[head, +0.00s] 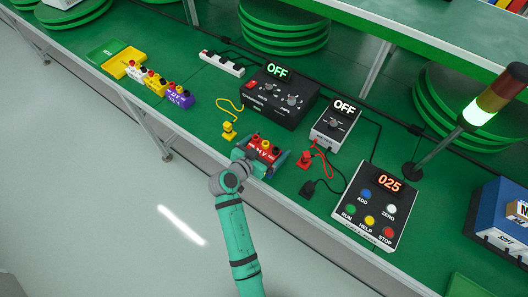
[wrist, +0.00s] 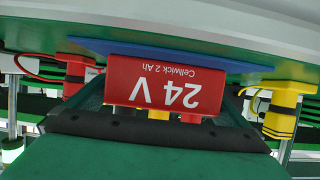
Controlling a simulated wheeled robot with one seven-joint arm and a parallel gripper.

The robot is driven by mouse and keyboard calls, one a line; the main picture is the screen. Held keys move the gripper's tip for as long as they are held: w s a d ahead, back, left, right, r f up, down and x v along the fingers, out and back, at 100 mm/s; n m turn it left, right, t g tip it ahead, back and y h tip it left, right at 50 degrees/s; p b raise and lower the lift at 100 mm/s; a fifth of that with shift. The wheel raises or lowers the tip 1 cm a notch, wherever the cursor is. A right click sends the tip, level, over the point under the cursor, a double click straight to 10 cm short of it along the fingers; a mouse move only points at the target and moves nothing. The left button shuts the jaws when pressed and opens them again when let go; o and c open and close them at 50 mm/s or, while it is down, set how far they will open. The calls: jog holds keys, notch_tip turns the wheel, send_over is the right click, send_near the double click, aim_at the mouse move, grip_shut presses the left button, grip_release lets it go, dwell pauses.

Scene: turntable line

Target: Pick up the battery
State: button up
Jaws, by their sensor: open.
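The battery (head: 264,147) is a red block with coloured knobs on top, on the green bench near its front edge. In the wrist view the battery (wrist: 165,80) appears upside down, its red face reading "24 V" and "Cellwick 2 Ah". My gripper (head: 262,156) is low at the battery, with one teal finger on each side of it. In the wrist view my gripper (wrist: 165,105) is open around the battery. I cannot tell whether the fingers touch it. A blue flat piece (wrist: 165,50) shows under the battery.
A yellow plug (head: 229,131) is left of the battery; a red plug (head: 305,160) is right. A black box reading OFF (head: 278,98) stands behind, with a smaller OFF unit (head: 335,125) beside it. White, yellow and purple blocks (head: 180,96) lie left. A button panel (head: 376,210) is right.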

jog(key=shift+w+d+f, duration=0.1)
jog(key=shift+w+d, duration=0.05)
jog(key=c, duration=1.4)
jog(key=shift+o, duration=0.2)
